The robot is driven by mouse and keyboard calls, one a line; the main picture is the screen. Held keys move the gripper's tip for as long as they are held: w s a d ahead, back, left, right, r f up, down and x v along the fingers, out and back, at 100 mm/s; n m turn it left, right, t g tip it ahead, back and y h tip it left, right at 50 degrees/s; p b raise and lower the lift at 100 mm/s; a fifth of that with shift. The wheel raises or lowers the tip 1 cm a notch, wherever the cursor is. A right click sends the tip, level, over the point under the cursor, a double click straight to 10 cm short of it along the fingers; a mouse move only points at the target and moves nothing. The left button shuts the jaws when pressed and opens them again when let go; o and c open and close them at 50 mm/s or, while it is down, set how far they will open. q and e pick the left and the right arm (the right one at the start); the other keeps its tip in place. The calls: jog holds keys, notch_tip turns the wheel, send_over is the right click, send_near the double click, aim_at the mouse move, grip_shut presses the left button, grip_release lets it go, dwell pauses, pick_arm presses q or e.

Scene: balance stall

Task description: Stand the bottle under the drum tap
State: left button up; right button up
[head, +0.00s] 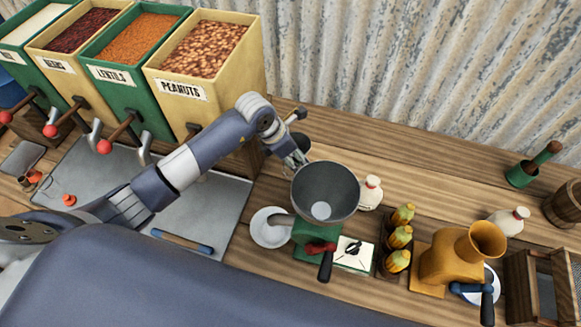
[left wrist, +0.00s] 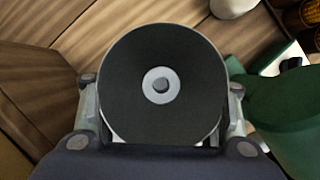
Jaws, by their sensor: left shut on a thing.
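My left gripper (head: 296,158) is above the wooden counter, just behind the funnel of the green grinder. In the left wrist view its fingers are shut on a dark round thing (left wrist: 125,85) with a pale ring and small dark knob in its middle. Only its round face shows, so I cannot tell whether it is the bottle; in the head view the arm mostly hides it. No drum tap is recognisable. My right gripper is not in view.
The green grinder (head: 318,236) with its wide grey funnel (head: 343,183) is close to the gripper. A corn crate (head: 384,250) and yellow grinder (head: 450,262) stand to the right. Labelled bins (head: 181,90) with red-knobbed levers line the left.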

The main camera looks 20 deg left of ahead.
pick_arm(q)
jog(key=shift+s+f, duration=0.1)
jog(key=shift+f, duration=0.7)
notch_tip(320, 180, down, 4)
jog(key=shift+f+p, duration=0.1)
jog(key=shift+p, duration=0.8)
jog(key=shift+f, duration=0.1)
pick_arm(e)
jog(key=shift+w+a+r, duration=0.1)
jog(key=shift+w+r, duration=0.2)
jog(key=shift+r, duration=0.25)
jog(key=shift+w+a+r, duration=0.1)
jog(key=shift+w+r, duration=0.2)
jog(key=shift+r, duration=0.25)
pick_arm(q)
jog(key=o, duration=1.7)
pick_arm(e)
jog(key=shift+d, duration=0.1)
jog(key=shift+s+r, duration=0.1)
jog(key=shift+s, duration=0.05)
